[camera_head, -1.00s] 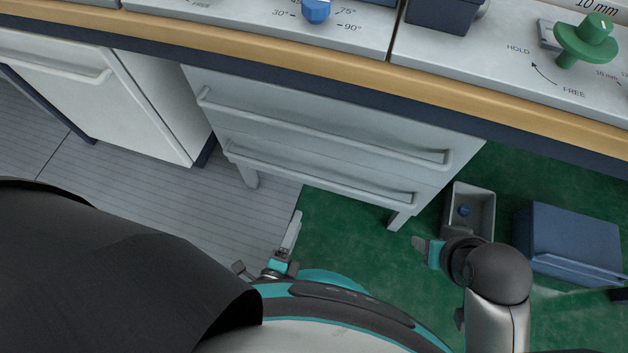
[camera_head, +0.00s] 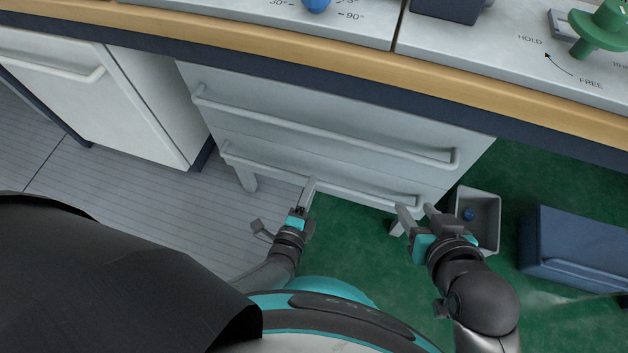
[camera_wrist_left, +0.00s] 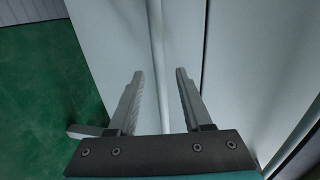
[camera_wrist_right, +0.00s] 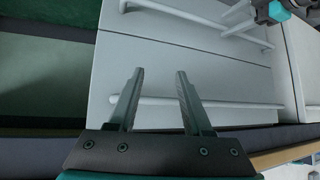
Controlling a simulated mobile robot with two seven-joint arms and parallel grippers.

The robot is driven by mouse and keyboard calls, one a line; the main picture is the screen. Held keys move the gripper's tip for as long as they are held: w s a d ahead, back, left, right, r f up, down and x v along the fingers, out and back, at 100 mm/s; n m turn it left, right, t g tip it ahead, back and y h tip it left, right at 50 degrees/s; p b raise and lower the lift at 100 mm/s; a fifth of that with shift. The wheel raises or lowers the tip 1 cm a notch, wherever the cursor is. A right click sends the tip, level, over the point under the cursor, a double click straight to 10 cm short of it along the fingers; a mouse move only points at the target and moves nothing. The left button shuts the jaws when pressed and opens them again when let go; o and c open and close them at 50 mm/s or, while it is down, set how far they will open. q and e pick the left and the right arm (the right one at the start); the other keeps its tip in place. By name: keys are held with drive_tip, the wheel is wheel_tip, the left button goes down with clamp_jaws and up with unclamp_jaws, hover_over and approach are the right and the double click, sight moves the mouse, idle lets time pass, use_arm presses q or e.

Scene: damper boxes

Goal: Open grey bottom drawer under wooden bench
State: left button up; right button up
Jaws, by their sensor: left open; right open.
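The grey bottom drawer (camera_head: 320,167) is the lower of two light-grey drawers under the wood-edged bench (camera_head: 300,67). It looks shut. Its long bar handle (camera_head: 355,192) runs across the front. My left gripper (camera_head: 308,188) is open at the middle of this handle; in the left wrist view the bar (camera_wrist_left: 158,60) runs between the open fingers, and contact is unclear. My right gripper (camera_head: 417,210) is open near the handle's right end. The right wrist view shows the lower handle (camera_wrist_right: 185,14) beyond its fingertips, apart from them.
The upper drawer has its own handle (camera_head: 330,132). A grey open bin (camera_head: 487,220) with a blue piece stands beside my right gripper. A blue box (camera_head: 570,250) lies on the green floor further right. A white cabinet (camera_head: 90,100) stands left.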

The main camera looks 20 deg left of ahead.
use_arm(q)
drive_tip(key=shift+w+f+b, duration=0.15)
drive_tip(key=shift+w+b, duration=0.15)
drive_tip(key=shift+w, duration=0.5)
drive_tip(key=shift+w+f+b, duration=0.15)
drive_tip(key=shift+w+b, duration=0.15)
drive_tip(key=shift+w, duration=0.5)
use_arm(e)
drive_tip(key=shift+w+a+r+t+y, duration=0.15)
drive_tip(key=shift+w+a+t+y, duration=0.2)
drive_tip(key=shift+a+t, duration=0.3)
drive_tip(key=shift+w+a+r+t+y, duration=0.15)
drive_tip(key=shift+w+a+t+y, duration=0.15)
drive_tip(key=shift+a+t, duration=0.35)
drive_tip(key=shift+a, duration=0.1)
use_arm(q)
drive_tip(key=shift+c, duration=0.2)
clamp_jaws()
